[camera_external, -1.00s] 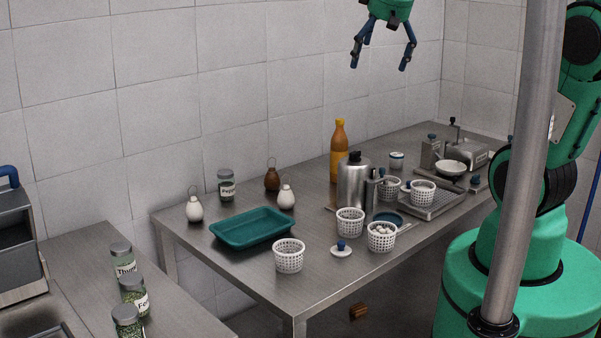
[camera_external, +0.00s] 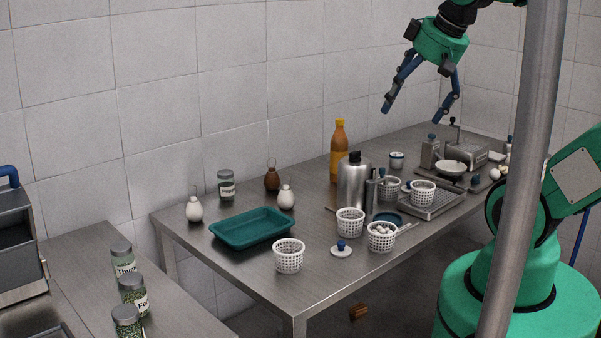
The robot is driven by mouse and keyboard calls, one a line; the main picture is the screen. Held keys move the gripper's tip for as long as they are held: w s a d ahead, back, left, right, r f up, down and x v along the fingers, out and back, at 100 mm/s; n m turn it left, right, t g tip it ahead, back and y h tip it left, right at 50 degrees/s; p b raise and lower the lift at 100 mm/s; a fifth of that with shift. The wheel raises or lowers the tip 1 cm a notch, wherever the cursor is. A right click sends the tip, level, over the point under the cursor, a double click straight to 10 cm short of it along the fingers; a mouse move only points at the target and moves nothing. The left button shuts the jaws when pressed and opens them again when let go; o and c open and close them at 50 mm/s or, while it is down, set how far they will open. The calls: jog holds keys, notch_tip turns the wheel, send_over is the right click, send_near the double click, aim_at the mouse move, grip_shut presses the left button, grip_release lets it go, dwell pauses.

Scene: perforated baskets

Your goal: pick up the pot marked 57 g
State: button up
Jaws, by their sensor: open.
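Several white perforated pots stand on the steel table. One pot (camera_external: 289,257) is at the front left and another (camera_external: 350,223) is in the middle. A third pot (camera_external: 381,239) beside it holds small pale round items. One more pot (camera_external: 423,195) is on the metal tray, and another (camera_external: 389,189) is partly hidden behind the steel flask. No 57 g marking is legible on any of them. My gripper (camera_external: 412,116) is open and empty, its blue fingers spread and pointing down, high above the back right of the table.
A steel flask (camera_external: 352,184) and an orange bottle (camera_external: 339,150) stand tall mid-table. A teal tray (camera_external: 250,229) is at left, near small jugs. A metal tray (camera_external: 440,205) and a scale with a bowl (camera_external: 450,167) are at right.

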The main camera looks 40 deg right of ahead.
jog(key=shift+c, duration=0.3)
jog(key=c, duration=0.8)
